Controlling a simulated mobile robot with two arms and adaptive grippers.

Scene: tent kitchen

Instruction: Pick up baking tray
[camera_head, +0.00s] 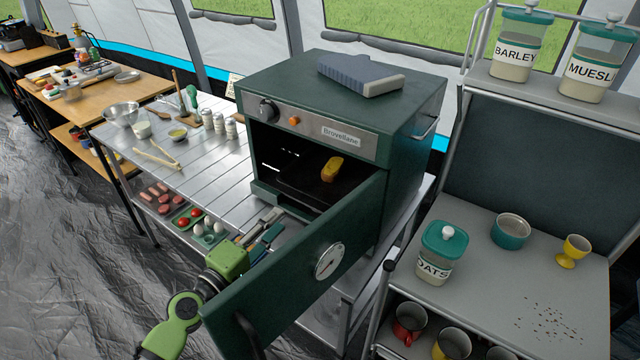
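The baking tray (302,182) looks like a dark flat sheet inside the green oven (400,140). A yellow-orange food item (332,169) sits on it. The oven door (300,290) hangs open toward me, and its edge hides part of the tray's right side. My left gripper (276,224) is in front of the oven opening, beside the door's left edge. Its fingers look apart, with nothing between them, and it is clear of the tray. My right gripper is not in view.
At right, a shelf unit (500,270) holds an oats jar (437,260) and cups.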

